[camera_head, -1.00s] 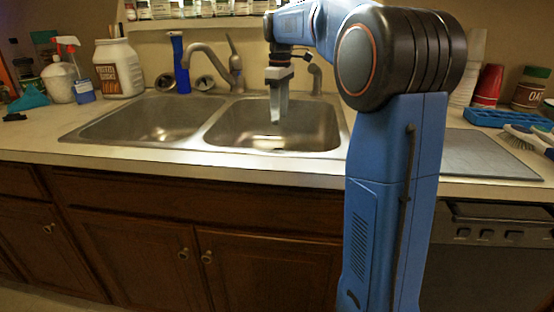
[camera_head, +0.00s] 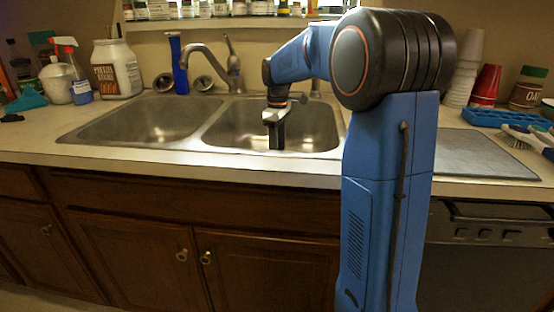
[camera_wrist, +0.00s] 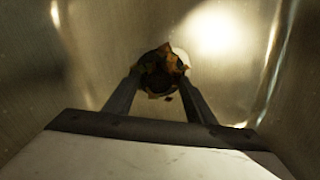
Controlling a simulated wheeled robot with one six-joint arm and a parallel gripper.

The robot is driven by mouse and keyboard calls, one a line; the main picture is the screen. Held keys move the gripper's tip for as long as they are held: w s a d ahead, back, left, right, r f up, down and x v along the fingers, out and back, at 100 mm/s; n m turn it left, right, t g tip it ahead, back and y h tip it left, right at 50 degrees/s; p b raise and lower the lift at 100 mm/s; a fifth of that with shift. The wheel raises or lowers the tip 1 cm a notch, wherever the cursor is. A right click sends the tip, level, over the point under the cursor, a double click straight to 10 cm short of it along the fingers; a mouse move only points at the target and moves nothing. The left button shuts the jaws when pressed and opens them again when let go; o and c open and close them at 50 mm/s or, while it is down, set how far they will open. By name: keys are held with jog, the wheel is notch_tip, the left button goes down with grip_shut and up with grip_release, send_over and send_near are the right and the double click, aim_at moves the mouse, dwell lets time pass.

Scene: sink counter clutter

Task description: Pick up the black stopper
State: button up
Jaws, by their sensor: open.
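My gripper (camera_head: 276,138) points down into the right basin of the steel sink (camera_head: 225,128). In the wrist view my gripper (camera_wrist: 160,88) is open, its two dark fingers to either side of a dark round spot at the basin bottom (camera_wrist: 162,72). This spot has ragged brown and orange scraps on it and a pale rim at its upper right. I cannot tell whether it is the black stopper or the drain opening. Nothing shows held between the fingers. A small black object (camera_head: 12,118) lies on the counter at far left, too small to identify.
The faucet (camera_head: 215,62) stands behind the sink, its spout over the left basin. Basin walls surround my gripper. Bottles and a white jug (camera_head: 117,70) stand at left. Red cups (camera_head: 486,86), a blue tray (camera_head: 500,117) and a brush (camera_head: 525,138) are at right.

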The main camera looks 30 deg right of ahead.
jog(key=shift+f, duration=0.45)
jog(key=c, duration=1.2)
jog(key=shift+o, duration=0.2)
